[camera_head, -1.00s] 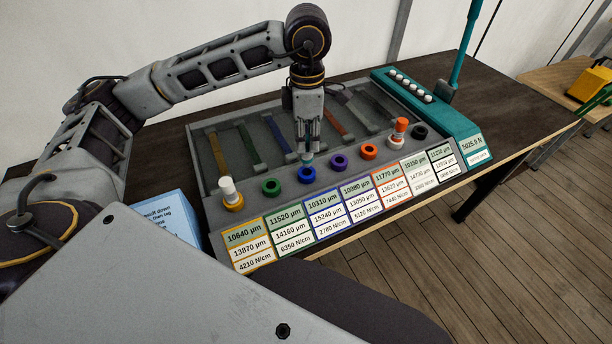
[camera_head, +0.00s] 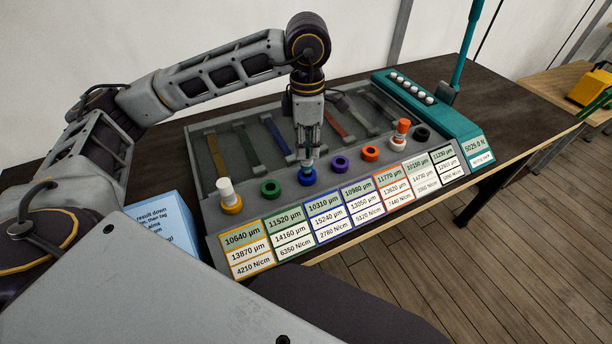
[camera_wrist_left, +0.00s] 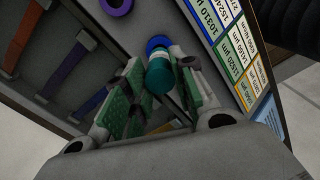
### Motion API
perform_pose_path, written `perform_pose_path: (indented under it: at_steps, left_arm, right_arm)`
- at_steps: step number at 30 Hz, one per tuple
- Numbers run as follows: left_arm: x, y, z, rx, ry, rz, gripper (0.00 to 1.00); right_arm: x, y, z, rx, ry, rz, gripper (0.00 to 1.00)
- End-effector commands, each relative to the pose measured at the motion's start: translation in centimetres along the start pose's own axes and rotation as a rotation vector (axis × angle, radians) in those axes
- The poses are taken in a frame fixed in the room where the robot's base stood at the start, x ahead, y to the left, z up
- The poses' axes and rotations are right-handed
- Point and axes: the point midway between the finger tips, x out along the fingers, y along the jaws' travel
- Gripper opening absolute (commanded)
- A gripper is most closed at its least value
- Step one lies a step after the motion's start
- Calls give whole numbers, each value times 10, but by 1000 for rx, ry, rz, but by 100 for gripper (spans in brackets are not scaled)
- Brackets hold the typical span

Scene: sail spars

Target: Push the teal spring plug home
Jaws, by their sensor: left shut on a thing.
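The teal spring plug (camera_wrist_left: 160,76) is a short cylinder between the fingers of my left gripper (camera_wrist_left: 162,66) in the left wrist view. In the head view its teal end (camera_head: 308,163) shows just below the fingertips of my left gripper (camera_head: 309,152). My left gripper is shut on the plug and points down over the blue ring socket (camera_head: 308,177). The plug lines up with this socket, which also shows in the left wrist view (camera_wrist_left: 156,43). The plug's lower end meets the ring; how deep it sits I cannot tell. My right gripper is not in view.
A white plug (camera_head: 226,188) stands in the yellow socket and an orange-and-white plug (camera_head: 401,131) in another. Green (camera_head: 270,188), purple (camera_head: 340,164), orange (camera_head: 370,153) and black (camera_head: 422,134) sockets are empty. A teal readout unit (camera_head: 453,122) and a blue note (camera_head: 168,225) flank the rack.

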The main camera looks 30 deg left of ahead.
Motion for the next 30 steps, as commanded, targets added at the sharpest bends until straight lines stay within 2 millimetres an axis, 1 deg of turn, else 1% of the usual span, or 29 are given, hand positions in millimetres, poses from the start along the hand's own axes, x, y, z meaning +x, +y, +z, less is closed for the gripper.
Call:
perform_pose_path:
  at_steps: [3, 12, 30]
  left_arm:
    - [0, 0, 0, 0, 0, 0, 0]
    - [1, 0, 1, 0, -1, 0, 0]
    - [0, 0, 0, 0, 0, 1, 0]
  right_arm:
    - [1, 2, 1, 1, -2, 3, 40]
    - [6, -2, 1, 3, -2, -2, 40]
    - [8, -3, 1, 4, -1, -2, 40]
